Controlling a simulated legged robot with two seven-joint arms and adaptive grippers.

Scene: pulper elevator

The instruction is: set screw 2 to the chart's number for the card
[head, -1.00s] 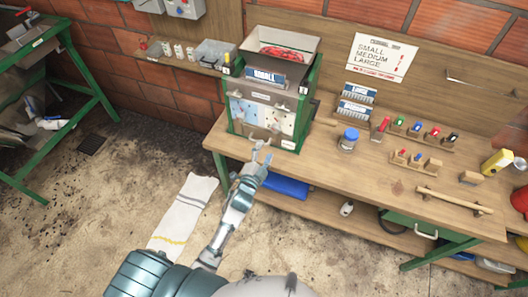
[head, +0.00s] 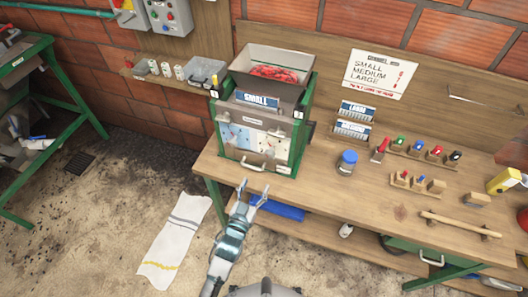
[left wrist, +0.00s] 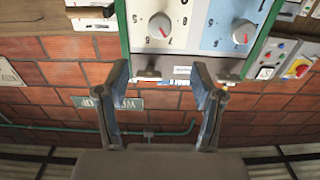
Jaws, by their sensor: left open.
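The pulper (head: 282,167) stands at the bench's left end in a green frame, with a blue SMALL card (head: 257,101) on its front. Below are two dial panels, a pale blue one (head: 236,135) on the left and a white one (head: 271,146) on the right. The inverted left wrist view shows a red-pointered dial on the white panel (left wrist: 159,25) and another on the blue panel (left wrist: 242,32). I cannot tell which is screw 2. The wall chart (head: 380,72) lists SMALL, MEDIUM, LARGE; its red numbers are too small to read surely. My left gripper (head: 254,187) is open, empty, below the panels, touching nothing.
A metal handle (head: 265,166) sticks out below the panels. LARGE and MEDIUM cards (head: 355,120) stand on the bench, with a blue-lidded jar (head: 347,162) and coloured-handled tools (head: 420,150) to the right. A white towel (head: 175,240) lies on the floor.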

